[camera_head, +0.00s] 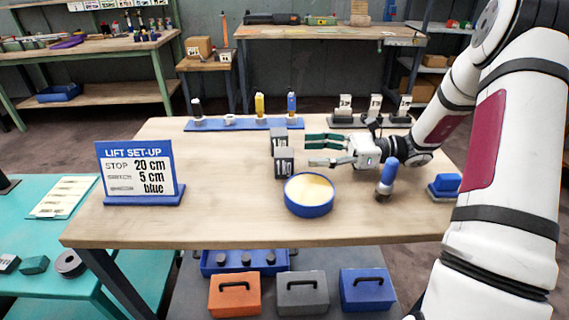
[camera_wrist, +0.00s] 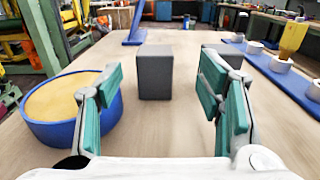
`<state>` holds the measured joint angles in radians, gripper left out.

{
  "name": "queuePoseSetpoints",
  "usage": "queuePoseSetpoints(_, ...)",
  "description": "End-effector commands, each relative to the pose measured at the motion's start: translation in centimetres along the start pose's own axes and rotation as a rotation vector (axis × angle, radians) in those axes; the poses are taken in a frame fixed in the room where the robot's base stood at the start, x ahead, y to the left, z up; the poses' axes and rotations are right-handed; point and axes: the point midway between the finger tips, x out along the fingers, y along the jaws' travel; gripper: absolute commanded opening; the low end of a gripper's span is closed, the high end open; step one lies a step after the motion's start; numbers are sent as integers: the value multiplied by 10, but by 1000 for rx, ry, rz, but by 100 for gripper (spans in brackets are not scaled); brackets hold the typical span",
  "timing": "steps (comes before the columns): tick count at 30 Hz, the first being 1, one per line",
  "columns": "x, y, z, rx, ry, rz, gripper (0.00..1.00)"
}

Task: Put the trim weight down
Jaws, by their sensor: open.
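Two grey blocks stand on the wooden table, a nearer one (camera_head: 284,163) and a farther one (camera_head: 278,142). Either could be the trim weight; the frames do not name it. My gripper (camera_head: 315,149) is open with green finger pads, low over the table to the right of the blocks and pointing at them. In the wrist view, one grey block (camera_wrist: 154,73) stands upright beyond the fingertips, in line with the gap. The other block (camera_wrist: 222,60) is partly hidden behind the right finger. Nothing shows between the fingers (camera_wrist: 160,105), and neither block appears touched.
A blue round tub (camera_head: 309,207) with tan filling stands close, left of the fingers in the wrist view. A blue rail (camera_head: 245,124) with upright pieces runs along the back. A blue-handled tool (camera_head: 389,174) stands near my wrist. A sign (camera_head: 139,169) stands at left, with clear tabletop before it.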

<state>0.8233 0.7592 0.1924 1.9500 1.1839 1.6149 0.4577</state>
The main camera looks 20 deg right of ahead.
Motion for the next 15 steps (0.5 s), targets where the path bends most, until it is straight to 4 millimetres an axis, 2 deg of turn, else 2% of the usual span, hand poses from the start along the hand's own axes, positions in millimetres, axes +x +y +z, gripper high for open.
queuePoseSetpoints(8,16,2,0,1,1,1,61)
queuePoseSetpoints(15,49,6,-1,0,1,4,61)
